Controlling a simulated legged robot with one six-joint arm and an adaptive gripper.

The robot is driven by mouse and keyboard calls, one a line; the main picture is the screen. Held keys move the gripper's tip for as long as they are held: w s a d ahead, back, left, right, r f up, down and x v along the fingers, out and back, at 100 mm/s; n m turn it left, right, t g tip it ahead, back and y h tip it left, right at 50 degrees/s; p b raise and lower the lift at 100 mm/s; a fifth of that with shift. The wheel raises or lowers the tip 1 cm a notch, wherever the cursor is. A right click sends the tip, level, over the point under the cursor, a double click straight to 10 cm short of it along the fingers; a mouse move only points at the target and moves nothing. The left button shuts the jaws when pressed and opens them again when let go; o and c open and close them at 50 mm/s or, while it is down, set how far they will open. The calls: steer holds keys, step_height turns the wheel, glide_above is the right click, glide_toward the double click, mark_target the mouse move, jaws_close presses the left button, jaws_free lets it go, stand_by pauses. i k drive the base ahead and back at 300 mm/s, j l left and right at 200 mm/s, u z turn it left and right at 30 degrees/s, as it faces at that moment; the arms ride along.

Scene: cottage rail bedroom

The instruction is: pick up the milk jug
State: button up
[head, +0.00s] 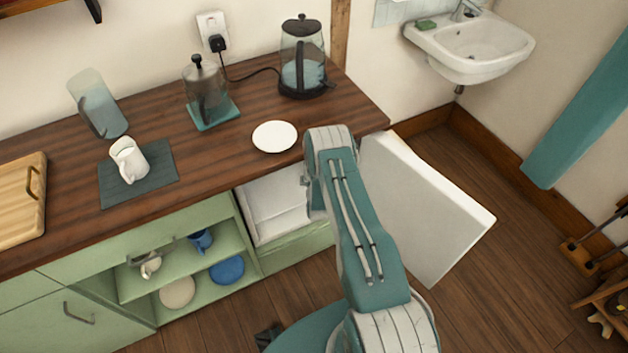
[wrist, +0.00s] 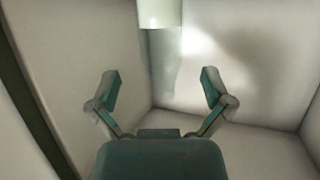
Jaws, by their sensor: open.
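A small white jug (head: 129,162) with a handle stands on a dark grey mat on the counter. In the wrist view, a pale block-like shape (wrist: 160,13) shows at the top edge, cut off by the frame, with a faint see-through part below it. I cannot tell whether it is a jug. My gripper (wrist: 161,88) is open, with its two fingers spread and nothing between them. It is inside a white-walled space, short of the pale shape. In the head view my arm hides the gripper at the open fridge (head: 275,207).
The open fridge door (head: 428,212) stands right of my arm. A white plate (head: 275,136) lies on the counter above the fridge. Shelves below hold crockery.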

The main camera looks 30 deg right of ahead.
mark_target(133, 166)
steer(key=k+j, duration=0.25)
steer(key=k, duration=0.2)
steer(key=k+j, duration=0.3)
steer(key=k, duration=0.2)
